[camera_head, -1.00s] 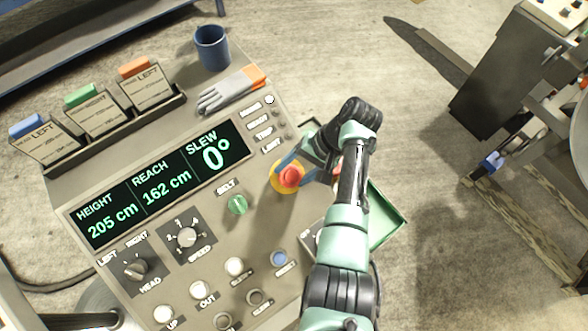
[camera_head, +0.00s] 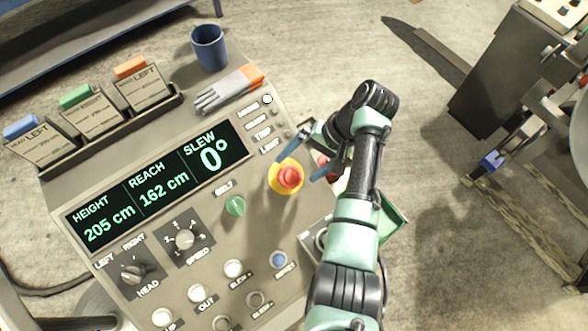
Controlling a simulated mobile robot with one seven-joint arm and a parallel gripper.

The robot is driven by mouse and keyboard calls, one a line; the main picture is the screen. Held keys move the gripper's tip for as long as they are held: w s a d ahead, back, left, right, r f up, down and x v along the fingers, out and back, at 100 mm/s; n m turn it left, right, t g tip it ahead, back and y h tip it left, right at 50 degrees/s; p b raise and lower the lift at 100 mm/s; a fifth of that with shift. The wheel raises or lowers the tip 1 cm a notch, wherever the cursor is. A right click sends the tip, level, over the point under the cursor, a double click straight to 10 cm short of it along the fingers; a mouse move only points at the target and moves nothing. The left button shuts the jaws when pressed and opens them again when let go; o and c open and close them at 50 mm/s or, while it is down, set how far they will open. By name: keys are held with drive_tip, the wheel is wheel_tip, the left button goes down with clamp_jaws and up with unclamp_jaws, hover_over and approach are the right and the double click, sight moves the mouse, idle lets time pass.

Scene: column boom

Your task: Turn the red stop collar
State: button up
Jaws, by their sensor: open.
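A red mushroom-shaped stop button (camera_head: 289,177) stands on a round yellow base (camera_head: 274,187) on the right part of the sloped control panel. My gripper (camera_head: 307,160) is open, with its two blue fingers apart just above and to the right of the button. One finger is at the button's upper side, the other to its right. Nothing is between the fingers, and I cannot tell whether either touches the yellow base. Another small red part (camera_head: 322,160) shows behind my gripper, mostly hidden by it.
The panel (camera_head: 215,215) also carries a green belt knob (camera_head: 235,206), a speed dial (camera_head: 185,240), a display (camera_head: 150,185) and several push buttons. A green tray (camera_head: 393,222) is partly behind my arm.

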drive_tip(key=p+v, duration=0.1)
drive_tip(key=v, duration=0.8)
drive_tip(key=w+a+r+n+t+h+b, duration=0.1)
drive_tip(key=w+r+t+h+b, duration=0.2)
drive_tip(key=w+r+t, duration=0.6)
drive_tip(key=w+a+r+n+t+h+b, duration=0.1)
drive_tip(key=w+r+t, duration=0.2)
drive_tip(key=r, duration=0.3)
drive_tip(key=w+a+r+n+t+b, duration=0.1)
drive_tip(key=w+r+t+b, duration=0.15)
drive_tip(key=r, duration=0.35)
drive_tip(key=s+a+r+t+h+b, duration=0.1)
drive_tip(key=s+r+t, duration=0.2)
drive_tip(key=r, duration=0.4)
drive_tip(key=s+a+r+t, duration=0.2)
drive_tip(key=r+t, duration=0.1)
drive_tip(key=r, duration=0.4)
drive_tip(key=s+a+r+n+t+h+b, duration=0.1)
drive_tip(key=s+r+t+b, duration=0.1)
drive_tip(key=s+r+t, duration=0.5)
drive_tip(key=s+r, duration=0.6)
drive_tip(key=s, duration=0.3)
drive_tip(key=shift+s+a, duration=0.25)
drive_tip(key=shift+s, duration=0.05)
